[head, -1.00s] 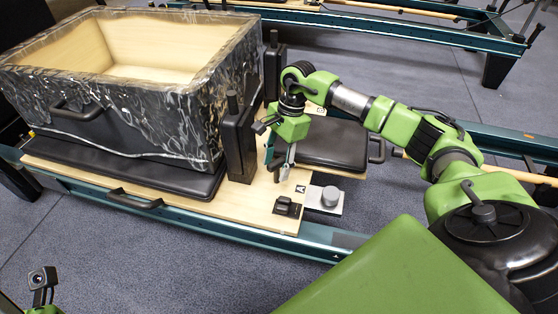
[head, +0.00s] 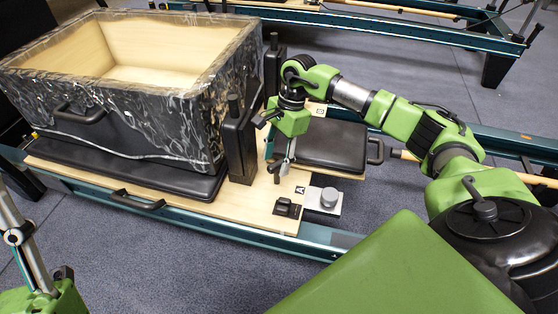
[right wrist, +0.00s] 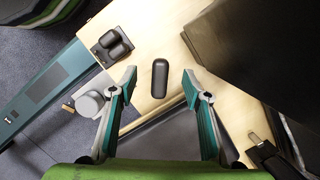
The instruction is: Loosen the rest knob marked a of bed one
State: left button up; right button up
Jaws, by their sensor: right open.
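The bed one platform is a pale wooden board (head: 262,207) on a teal rail frame, with a small printed A label (head: 300,189) near its right end. A black upright knob (head: 275,174) stands on the board close to this label; from above it is a black oval (right wrist: 160,88) in the right wrist view. My right gripper (head: 282,165) points down over the board. In the right wrist view its two fingers are apart, one each side of the oval, with gaps showing. I cannot tell their exact height. My left gripper is not visible; only part of that arm shows.
A black block fitting (head: 287,208) and a round grey knob (head: 329,197) on a pale plate sit near the board's end. A tall black post (head: 239,145) stands close left of my gripper. A large marbled box (head: 120,125) fills the left. A black pad (head: 333,146) lies right.

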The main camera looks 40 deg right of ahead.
jog(key=shift+a+p+v, duration=0.25)
jog(key=shift+p+v, duration=0.4)
jog(key=shift+v, duration=0.3)
jog(key=shift+r+p, duration=0.45)
jog(key=shift+r, duration=0.25)
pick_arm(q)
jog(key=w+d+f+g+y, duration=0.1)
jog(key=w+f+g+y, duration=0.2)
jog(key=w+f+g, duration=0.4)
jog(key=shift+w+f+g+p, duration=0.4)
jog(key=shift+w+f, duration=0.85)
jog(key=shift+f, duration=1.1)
pick_arm(e)
jog(key=shift+r, duration=0.55)
